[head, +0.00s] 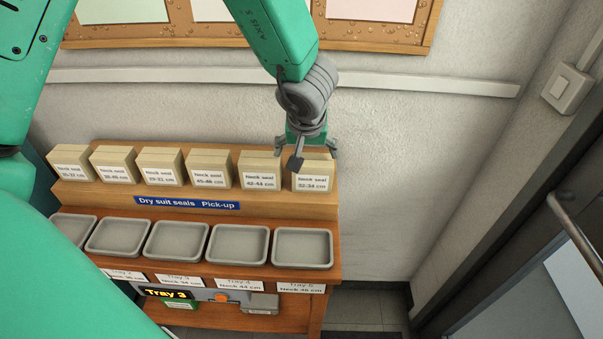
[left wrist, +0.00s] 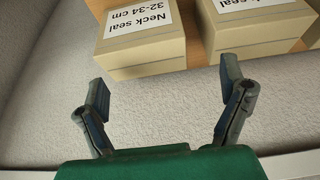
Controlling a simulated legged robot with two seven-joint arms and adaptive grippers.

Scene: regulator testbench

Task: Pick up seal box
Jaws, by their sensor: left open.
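The seal boxes stand in a row on the wooden shelf (head: 110,195), each with a white neck seal label. The rightmost one, labelled 32-34 cm (head: 311,183), is directly below and in front of my left gripper (head: 312,152). In the left wrist view that same box (left wrist: 142,45) lies ahead of the fingers, a little left of the middle. The neighbouring box (left wrist: 262,25), labelled 42-44 cm in the head view (head: 259,182), is at the upper right. My left gripper (left wrist: 168,92) is open with nothing between its fingers. My right gripper is not in view.
A row of empty grey trays (head: 302,248) sits below the shelf, behind numbered labels. A blue "Dry suit seals Pick-up" sign (head: 187,203) is on the shelf front. The wall (head: 420,140) is close behind the boxes. A door with a handle (head: 580,235) is at the right.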

